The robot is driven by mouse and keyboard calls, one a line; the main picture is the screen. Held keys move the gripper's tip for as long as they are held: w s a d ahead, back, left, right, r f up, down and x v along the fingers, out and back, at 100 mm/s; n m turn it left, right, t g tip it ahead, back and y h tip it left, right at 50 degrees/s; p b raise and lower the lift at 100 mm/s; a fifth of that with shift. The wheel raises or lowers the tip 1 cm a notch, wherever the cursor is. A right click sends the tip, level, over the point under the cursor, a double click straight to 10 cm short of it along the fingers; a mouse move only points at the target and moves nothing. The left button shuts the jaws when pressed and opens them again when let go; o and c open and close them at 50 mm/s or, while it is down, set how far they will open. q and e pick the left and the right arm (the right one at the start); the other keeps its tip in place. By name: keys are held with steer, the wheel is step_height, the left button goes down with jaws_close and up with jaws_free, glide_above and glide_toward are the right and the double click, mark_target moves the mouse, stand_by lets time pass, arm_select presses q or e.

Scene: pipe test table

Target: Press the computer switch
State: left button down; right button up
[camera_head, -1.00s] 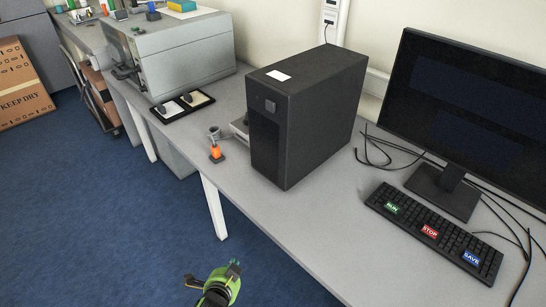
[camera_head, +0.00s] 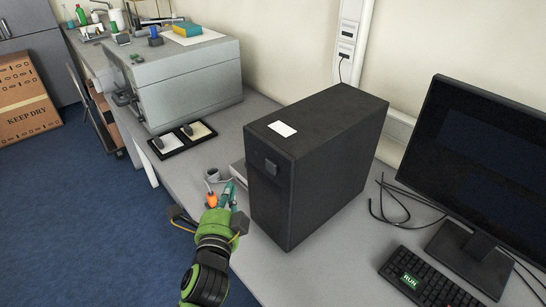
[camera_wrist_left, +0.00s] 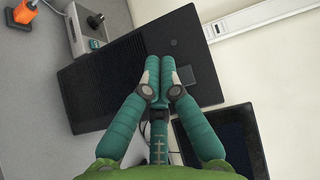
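The black computer tower (camera_head: 330,160) stands on the grey table, and its narrow front face carries a square switch (camera_head: 270,166) near the top. My left gripper (camera_head: 230,194) is in front of that face, lower than the switch and to its left, with a gap between. In the left wrist view the tower (camera_wrist_left: 110,75) fills the middle, and the square switch (camera_wrist_left: 186,78) shows just right of the fingertips. The teal fingers (camera_wrist_left: 160,66) are together with nothing seen between them. My right gripper is in neither view.
A monitor (camera_head: 490,170) and keyboard (camera_head: 425,283) with a green RUN key stand to the right, with loose cables. A small orange part (camera_head: 211,199) is close behind my gripper. A grey machine (camera_head: 190,80) and a black tray (camera_head: 163,147) are farther left.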

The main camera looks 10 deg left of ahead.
mark_target(266, 164)
arm_select(q)
steer(key=w+d+b, duration=0.2)
steer(key=w+d, duration=0.3)
steer(key=w, duration=0.1)
steer(key=shift+w+d+r+b, duration=0.2)
steer(key=shift+w+d+b, duration=0.05)
steer(key=shift+w+b, duration=0.05)
stand_by(0.5)
stand_by(1.3)
steer(key=shift+w+d, duration=0.25)
steer(key=shift+w, duration=0.1)
steer(key=shift+w+d, duration=0.25)
steer(key=shift+w, duration=0.05)
stand_by(0.7)
stand_by(0.4)
steer(key=shift+s+a+p, duration=0.5)
steer(key=shift+s, duration=0.15)
